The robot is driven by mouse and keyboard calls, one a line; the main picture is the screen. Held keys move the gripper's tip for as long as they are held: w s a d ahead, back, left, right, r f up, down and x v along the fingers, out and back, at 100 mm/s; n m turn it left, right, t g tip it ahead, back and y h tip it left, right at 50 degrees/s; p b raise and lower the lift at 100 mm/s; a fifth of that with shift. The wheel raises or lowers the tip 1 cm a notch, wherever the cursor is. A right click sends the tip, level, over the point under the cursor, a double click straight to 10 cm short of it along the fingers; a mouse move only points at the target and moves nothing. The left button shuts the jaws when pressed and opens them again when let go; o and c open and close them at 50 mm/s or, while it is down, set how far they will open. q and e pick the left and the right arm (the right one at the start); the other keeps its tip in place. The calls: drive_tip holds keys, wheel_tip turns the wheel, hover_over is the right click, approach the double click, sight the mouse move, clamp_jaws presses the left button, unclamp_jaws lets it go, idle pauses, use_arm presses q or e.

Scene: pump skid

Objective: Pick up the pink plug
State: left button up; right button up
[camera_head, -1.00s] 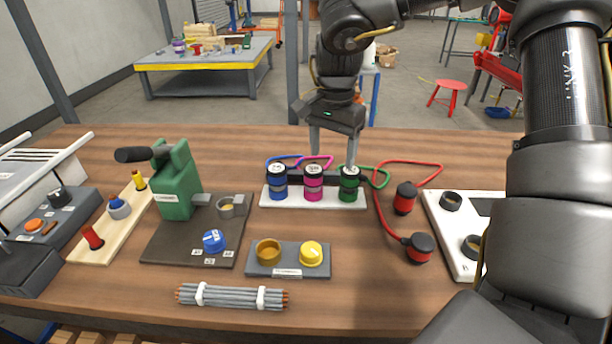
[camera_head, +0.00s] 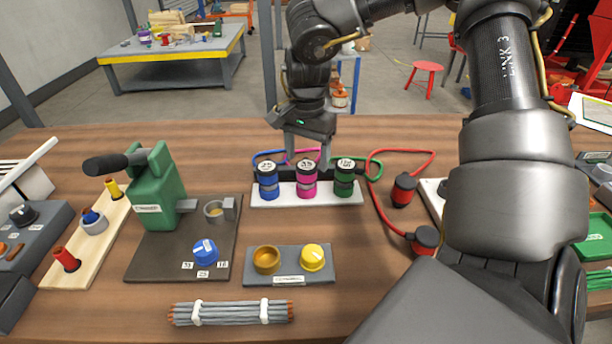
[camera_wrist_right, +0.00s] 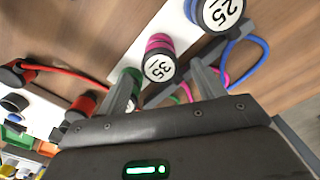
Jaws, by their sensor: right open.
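The pink plug (camera_head: 306,184), with a round lid marked 35, stands upright in the middle of a white holder (camera_head: 260,199). A blue plug (camera_head: 268,184) is left of it and a green plug (camera_head: 344,181) right of it. My right gripper (camera_head: 307,160) is open and empty, just behind the pink plug. In the right wrist view the pink plug (camera_wrist_right: 158,58) lies between the two finger tips (camera_wrist_right: 161,68) in the picture; I cannot tell whether they touch it. My left gripper is not in view.
Coloured cables run behind the plugs; the red cable (camera_head: 374,195) loops to the right to two red plugs (camera_head: 403,190). A green press (camera_head: 160,185) stands left. A grey block (camera_head: 326,268) with a yellow knob and a grey rod bundle (camera_head: 232,312) lie in front.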

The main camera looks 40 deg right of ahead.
sight(307, 164)
drive_tip(key=shift+d+f, duration=0.15)
drive_tip(key=shift+f, duration=2.45)
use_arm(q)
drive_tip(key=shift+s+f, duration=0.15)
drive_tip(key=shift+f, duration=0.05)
use_arm(e)
drive_tip(key=shift+c, duration=0.5)
drive_tip(key=c, duration=1.1)
drive_tip(key=shift+r, duration=0.1)
